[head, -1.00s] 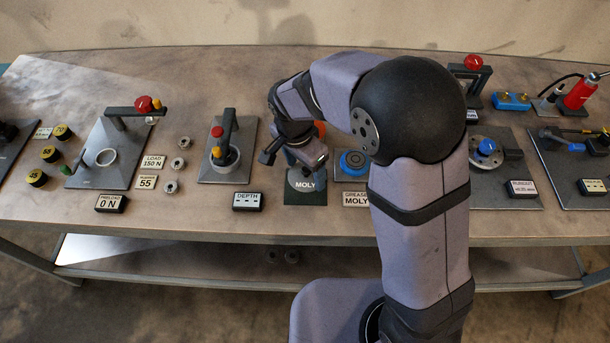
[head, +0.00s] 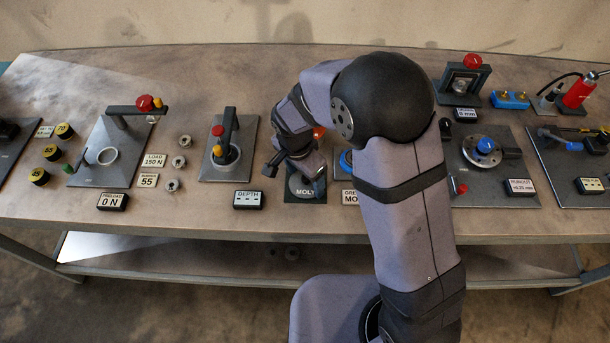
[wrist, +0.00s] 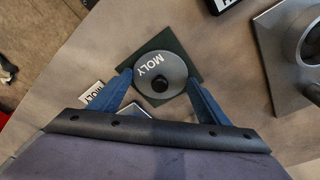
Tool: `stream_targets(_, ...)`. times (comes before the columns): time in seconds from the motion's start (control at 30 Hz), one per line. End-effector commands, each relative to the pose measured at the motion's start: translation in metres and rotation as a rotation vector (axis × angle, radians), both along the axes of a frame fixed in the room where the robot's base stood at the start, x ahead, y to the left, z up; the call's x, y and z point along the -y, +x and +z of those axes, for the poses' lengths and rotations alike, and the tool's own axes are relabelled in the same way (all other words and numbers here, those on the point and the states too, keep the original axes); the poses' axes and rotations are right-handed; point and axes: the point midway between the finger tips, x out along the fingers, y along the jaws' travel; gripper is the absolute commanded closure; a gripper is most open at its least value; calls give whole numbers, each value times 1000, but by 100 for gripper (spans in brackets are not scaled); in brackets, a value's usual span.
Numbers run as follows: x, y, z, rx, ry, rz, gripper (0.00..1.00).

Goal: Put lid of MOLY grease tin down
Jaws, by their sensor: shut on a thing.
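The lid of the MOLY grease tin is a grey disc (wrist: 172,66) marked MOLY, with a black knob at its middle. It also shows in the head view (head: 303,189), below the gripper. My gripper (wrist: 160,80) has its blue fingers on opposite sides of the lid and is shut on it. The lid is over a dark green square plate (wrist: 186,54); whether it touches the plate I cannot tell. In the head view my gripper (head: 299,174) is low over this plate (head: 321,198). The blue tin (head: 346,161) stands to the right, partly hidden by my arm.
The grease card (head: 350,197) stands right of the plate, partly covered by my arm. The depth card (head: 248,200) and a depth fixture (head: 213,172) stand to the left. A runout fixture (head: 486,188) is to the right. The bench front edge is close below the plate.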

Motion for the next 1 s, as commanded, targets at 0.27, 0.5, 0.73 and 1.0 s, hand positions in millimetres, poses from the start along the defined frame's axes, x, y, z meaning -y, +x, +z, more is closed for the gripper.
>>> stream_targets(0.27, 0, 0, -1, 0, 0, 0, 11)
stream_targets(0.5, 0, 0, 2, 0, 0, 0, 11)
stream_targets(0.73, -3, -1, 22, 4, 3, 0, 11)
stream_targets(1.0, -8, -6, 69, 5, 4, 0, 11)
